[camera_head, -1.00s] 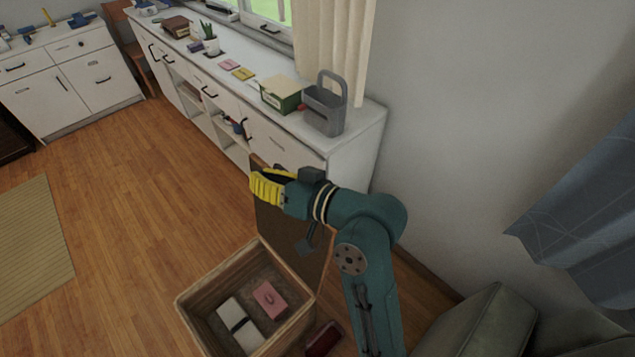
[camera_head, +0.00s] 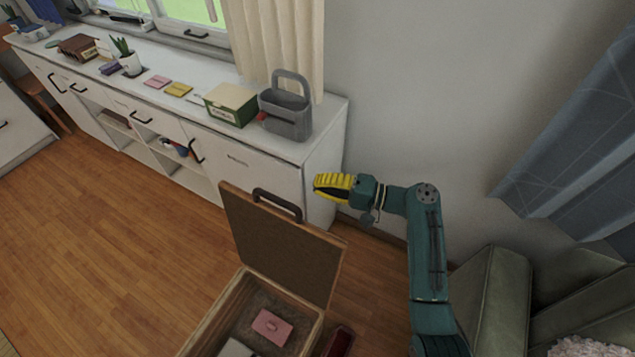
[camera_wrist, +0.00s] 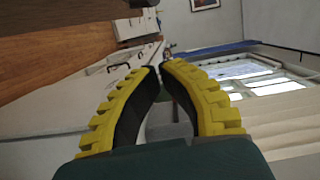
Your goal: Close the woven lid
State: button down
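The woven lid (camera_head: 285,248) stands raised, tilted up from the rim of an open box (camera_head: 219,318) on the floor. A dark handle (camera_head: 277,203) is at its upper edge. Inside the box are a pink item (camera_head: 271,327) and a pale item (camera_head: 236,348). My gripper (camera_head: 316,187) is to the right of the handle and looks apart from the lid. In the wrist view its yellow ribbed fingers (camera_wrist: 161,67) curve together, with only a narrow gap at the tips and nothing held. The dark brown edge at that view's top left is unclear.
A white cabinet (camera_head: 240,160) runs along the wall behind the lid, with a grey caddy (camera_head: 286,112) and a green box (camera_head: 231,104) on top. A green sofa (camera_head: 492,300) is at the lower right. A dark red item (camera_head: 341,341) lies beside the box. Open floor is on the left.

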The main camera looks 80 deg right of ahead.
jog(key=w+a+p, duration=0.1)
jog(key=w+a, duration=0.2)
jog(key=w, duration=0.4)
jog(key=shift+a, duration=0.2)
jog(key=shift+f, duration=0.1)
